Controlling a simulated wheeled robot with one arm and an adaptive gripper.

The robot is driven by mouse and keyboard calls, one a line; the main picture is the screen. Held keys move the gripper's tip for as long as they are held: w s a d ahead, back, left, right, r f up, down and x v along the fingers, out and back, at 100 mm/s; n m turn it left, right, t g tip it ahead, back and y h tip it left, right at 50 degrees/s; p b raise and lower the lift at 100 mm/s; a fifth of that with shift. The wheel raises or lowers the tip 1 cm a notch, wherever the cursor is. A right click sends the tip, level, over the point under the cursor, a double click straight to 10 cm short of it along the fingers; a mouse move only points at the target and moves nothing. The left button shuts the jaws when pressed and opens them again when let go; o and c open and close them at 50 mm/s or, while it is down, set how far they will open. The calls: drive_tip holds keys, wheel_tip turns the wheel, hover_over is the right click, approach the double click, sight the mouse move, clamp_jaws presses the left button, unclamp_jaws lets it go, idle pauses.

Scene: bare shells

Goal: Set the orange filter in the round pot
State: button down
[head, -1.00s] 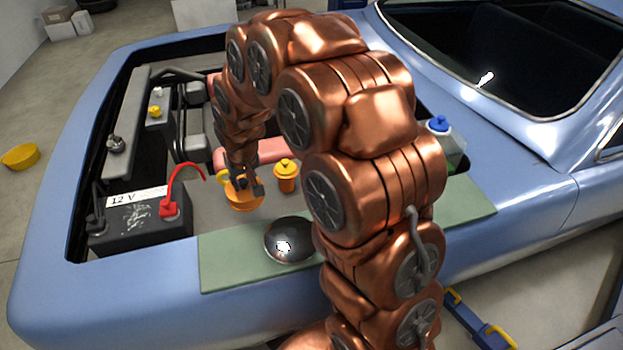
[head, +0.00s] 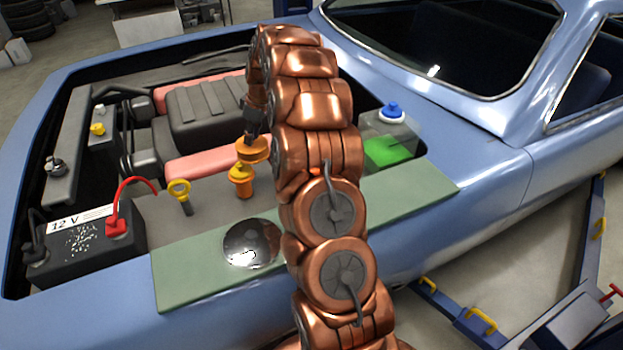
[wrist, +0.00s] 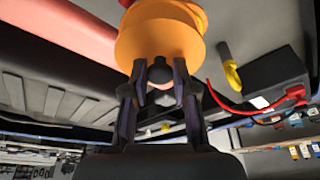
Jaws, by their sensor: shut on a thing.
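The orange filter (head: 253,150) is a wide round orange piece, held up above the engine bay. My gripper (head: 251,132) is shut on it from above. The round pot (head: 250,243) looks like a dark, shiny round dish on the green mat. It lies nearer than the filter and apart from it; its right edge is close to my arm. I see nothing in it, only reflections.
A yellow ring dipstick (head: 180,190), black battery (head: 85,245) with red cable, and tank of green liquid (head: 388,150) are around. The green mat (head: 190,272) is bare left of the pot.

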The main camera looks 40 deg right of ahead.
drive_tip(key=s+d+f+n+g+y+b, duration=0.15)
drive_tip(key=s+d, duration=0.25)
drive_tip(key=d, duration=0.5)
drive_tip(key=s+d+f+n+t+b, duration=0.1)
drive_tip(key=s+d+f+n+b, duration=0.2)
drive_tip(key=d, duration=0.6)
drive_tip(key=shift+g, duration=0.25)
drive_tip(key=f+p, duration=0.1)
drive_tip(key=f, duration=0.3)
drive_tip(key=f+p, duration=0.2)
drive_tip(key=f, duration=0.2)
drive_tip(key=shift+s+a+f, duration=0.2)
drive_tip(key=shift+f, duration=0.45)
drive_tip(key=shift+f+b, duration=0.45)
drive_tip(key=shift+f, duration=0.05)
drive_tip(key=c, duration=0.9)
unclamp_jaws()
drive_tip(key=shift+r, duration=0.1)
